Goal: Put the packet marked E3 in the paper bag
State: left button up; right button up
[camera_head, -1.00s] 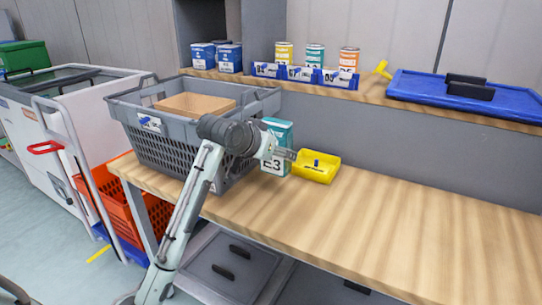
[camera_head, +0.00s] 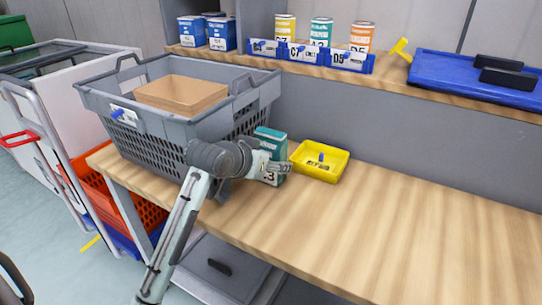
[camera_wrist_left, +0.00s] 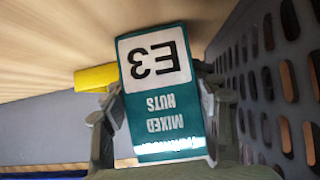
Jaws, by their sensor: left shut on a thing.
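The teal and white packet marked E3 (camera_head: 271,143) stands on the wooden bench beside the grey basket. In the left wrist view the packet (camera_wrist_left: 163,90) appears upside down, with "E3" and "MIXED NUTS" readable. My left gripper (camera_head: 280,168) is shut on it, one finger on each side, in the left wrist view (camera_wrist_left: 160,115). In the head view the gripper and wrist cover part of its lower front. My right gripper is not in view.
The grey basket (camera_head: 150,140) stands close left of the packet, with high walls. A yellow tray (camera_head: 320,162) is just to its right. The bench (camera_head: 400,225) is clear further right. Tins and blue bins (camera_head: 303,53) line the shelf behind.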

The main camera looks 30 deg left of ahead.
pick_arm(q)
jog(key=shift+s+r, duration=0.1)
jog(key=shift+r, duration=0.05)
jog(key=o, duration=1.2)
jog(key=shift+f, duration=0.2)
jog(key=shift+o, duration=0.2)
